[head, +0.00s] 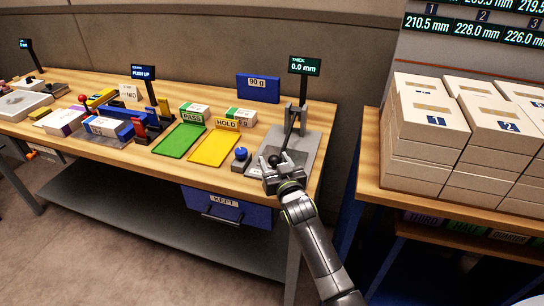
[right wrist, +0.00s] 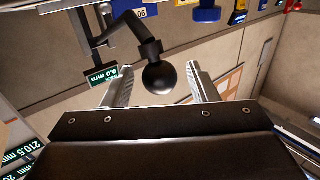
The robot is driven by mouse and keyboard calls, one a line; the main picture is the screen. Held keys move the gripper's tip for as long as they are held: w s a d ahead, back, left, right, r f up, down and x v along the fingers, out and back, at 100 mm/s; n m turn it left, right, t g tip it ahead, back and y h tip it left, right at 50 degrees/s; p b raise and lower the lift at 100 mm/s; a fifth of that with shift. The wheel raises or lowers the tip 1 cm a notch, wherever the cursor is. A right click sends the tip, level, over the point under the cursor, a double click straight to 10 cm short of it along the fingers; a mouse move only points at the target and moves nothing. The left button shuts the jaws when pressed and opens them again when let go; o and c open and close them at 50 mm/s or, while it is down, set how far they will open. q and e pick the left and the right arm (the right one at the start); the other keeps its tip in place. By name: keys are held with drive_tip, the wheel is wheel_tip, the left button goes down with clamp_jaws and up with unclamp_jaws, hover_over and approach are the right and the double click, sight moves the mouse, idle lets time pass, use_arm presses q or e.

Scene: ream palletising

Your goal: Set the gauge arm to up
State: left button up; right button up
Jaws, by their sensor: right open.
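The thickness gauge stands on its grey plate (head: 307,147) at the right end of the workbench. Its dark gauge arm (head: 287,140) slants down from the upright post towards the front and ends in a black ball knob (head: 274,160). The gauge display (head: 304,66) reads "THICK 0.0 mm". My right gripper (head: 282,173) is open at the knob. In the right wrist view the knob (right wrist: 160,77) shows between the two spread fingers of the gripper (right wrist: 160,84), with a gap on either side. My left gripper is out of view.
Left of the gauge are a blue button (head: 241,153), a yellow HOLD mat (head: 214,148) and a green PASS mat (head: 179,141). A blue "90 g" block (head: 258,88) stands behind. Stacked reams (head: 430,118) fill the table at right. A blue KEPT drawer (head: 225,207) hangs below the bench.

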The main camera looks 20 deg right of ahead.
drive_tip(key=shift+w, duration=1.4)
clamp_jaws()
